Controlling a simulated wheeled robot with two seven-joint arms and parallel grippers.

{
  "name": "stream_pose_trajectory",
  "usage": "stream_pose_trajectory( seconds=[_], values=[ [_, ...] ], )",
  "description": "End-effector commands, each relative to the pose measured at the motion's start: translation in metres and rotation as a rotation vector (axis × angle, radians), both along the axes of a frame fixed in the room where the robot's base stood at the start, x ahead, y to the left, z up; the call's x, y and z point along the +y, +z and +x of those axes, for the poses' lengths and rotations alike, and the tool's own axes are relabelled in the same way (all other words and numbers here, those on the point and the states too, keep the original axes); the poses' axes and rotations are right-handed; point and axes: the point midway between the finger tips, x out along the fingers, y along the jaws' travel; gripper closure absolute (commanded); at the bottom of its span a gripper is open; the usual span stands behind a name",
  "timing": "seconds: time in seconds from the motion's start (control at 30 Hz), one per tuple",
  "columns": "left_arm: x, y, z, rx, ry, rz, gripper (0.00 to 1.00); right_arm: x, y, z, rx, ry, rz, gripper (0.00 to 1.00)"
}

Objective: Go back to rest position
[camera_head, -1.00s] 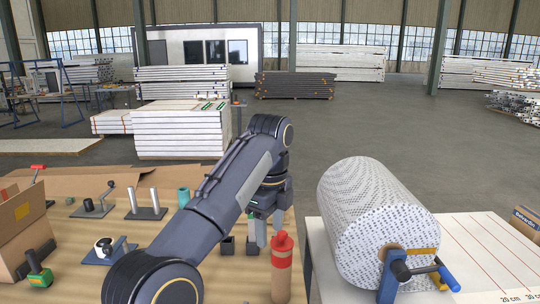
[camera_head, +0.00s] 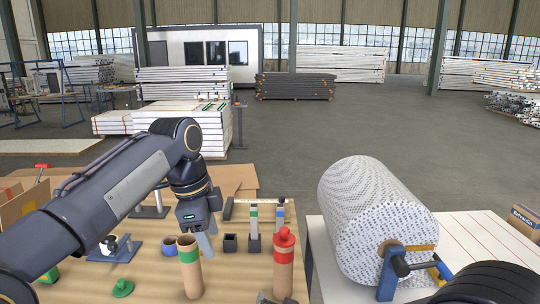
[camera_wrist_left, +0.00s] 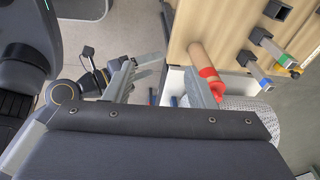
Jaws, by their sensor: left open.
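My left gripper (camera_head: 203,240) hangs above the wooden table (camera_head: 225,275), pointing down. It is beside and above a tan tube with a green band (camera_head: 190,265). In the left wrist view its two fingers (camera_wrist_left: 164,82) stand apart with nothing between them. A tan tube with a red top (camera_head: 284,262) stands upright to the right; it also shows in the left wrist view (camera_wrist_left: 206,68). Part of my right arm (camera_head: 490,285) shows at the lower right; the state of its gripper is unclear.
A large patterned roll (camera_head: 375,215) lies on a white table (camera_head: 465,240) with red lines at the right. Small holders (camera_head: 254,243) stand near the table's middle. A blue-based tool (camera_head: 115,250) and a cardboard box (camera_head: 22,200) are at the left. Open floor lies beyond.

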Motion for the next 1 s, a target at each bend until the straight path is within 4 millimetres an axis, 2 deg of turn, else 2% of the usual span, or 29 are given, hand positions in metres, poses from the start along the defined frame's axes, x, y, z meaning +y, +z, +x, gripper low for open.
stream_pose_trajectory(
  seconds=[0.03, 0.1, 0.17, 0.3, 0.43, 0.6, 0.7, 0.8, 1.0],
  values=[
    [0.02, 0.0, -0.016, -0.003, 0.095, -0.033, 0.5, -0.014, 0.013, -0.003, 0.033, 0.025, 0.073, 0.23],
    [0.042, -0.006, -0.038, -0.003, 0.244, -0.084, 0.5, -0.028, 0.028, -0.014, 0.084, 0.087, 0.158, 0.23],
    [0.058, -0.014, -0.06, -0.001, 0.376, -0.13, 0.5, -0.041, 0.042, -0.028, 0.119, 0.145, 0.216, 0.23],
    [0.085, -0.04, -0.115, 0.011, 0.686, -0.247, 0.5, -0.077, 0.068, -0.074, 0.183, 0.268, 0.279, 0.23],
    [0.096, -0.075, -0.167, 0.03, 0.978, -0.361, 0.5, -0.113, 0.077, -0.13, 0.246, 0.343, 0.249, 0.23],
    [0.095, -0.124, -0.222, 0.061, 1.311, -0.5, 0.5, -0.154, 0.065, -0.203, 0.36, 0.352, 0.138, 0.23],
    [0.09, -0.147, -0.242, 0.078, 1.446, -0.558, 0.5, -0.17, 0.055, -0.234, 0.427, 0.329, 0.079, 0.23],
    [0.087, -0.161, -0.253, 0.089, 1.526, -0.594, 0.5, -0.18, 0.049, -0.252, 0.472, 0.307, 0.043, 0.23],
    [0.085, -0.167, -0.257, 0.095, 1.562, -0.609, 0.5, -0.184, 0.045, -0.261, 0.497, 0.299, 0.026, 0.23]
  ],
)
